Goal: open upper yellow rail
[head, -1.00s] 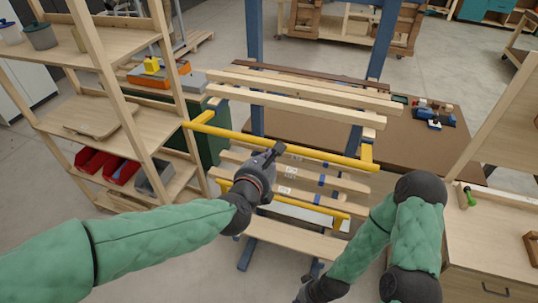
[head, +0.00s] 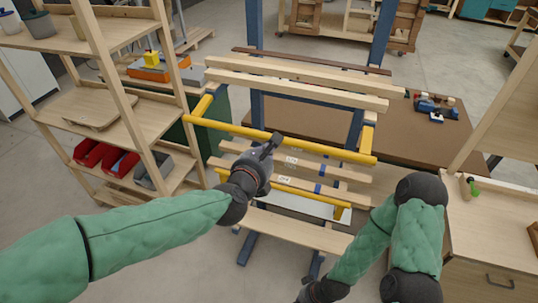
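The upper yellow rail (head: 327,151) is a long bar across the front of a blue-posted rack, with short yellow side arms (head: 201,107) running back at both ends. My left gripper (head: 271,145) is at the middle of this bar; its dark fingers overlap the bar and look closed on it, though the far finger is hidden. A lower yellow rail (head: 298,191) sits below, partly hidden by my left wrist. My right gripper (head: 312,294) is low at the bottom edge, cut off and away from the rails; its fingers are unclear.
Pale wooden beams (head: 300,85) lie above the rail, and slats with white labels (head: 291,160) lie below it. A wooden shelf unit (head: 120,125) with red bins (head: 88,153) stands close on the left. A brown table (head: 425,150) is behind; a wooden cabinet (head: 490,240) is at right.

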